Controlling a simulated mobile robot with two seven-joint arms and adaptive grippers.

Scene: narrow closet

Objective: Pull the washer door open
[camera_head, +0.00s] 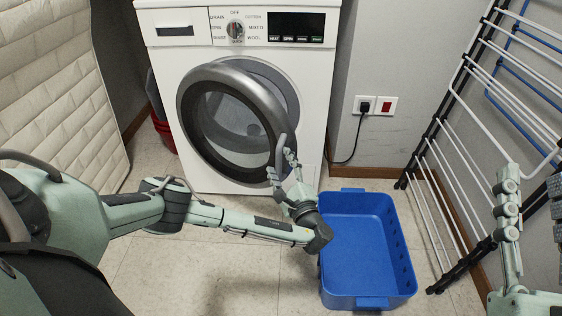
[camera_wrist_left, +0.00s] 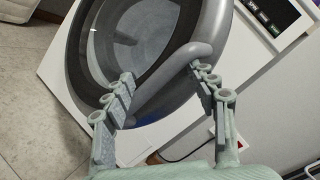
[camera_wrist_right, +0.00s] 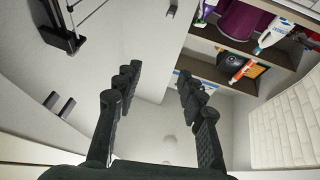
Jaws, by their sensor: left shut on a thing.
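The white washer (camera_head: 165,95) stands against the back wall. Its round door (camera_head: 192,125) has a grey rim and dark glass, and sits slightly ajar, with a grey ring showing behind its upper right. The handle (camera_head: 281,152) is a curved grey bar at the door's right edge. My left gripper (camera_head: 281,166) is shut on the handle; in the left wrist view its fingers lie on either side of the handle (camera_wrist_left: 185,52). My right gripper (camera_wrist_right: 158,78) is open and empty, raised away from the washer at the far right.
A drying rack (camera_head: 440,150) leans at the right. A quilted pale panel (camera_head: 60,90) stands at the left.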

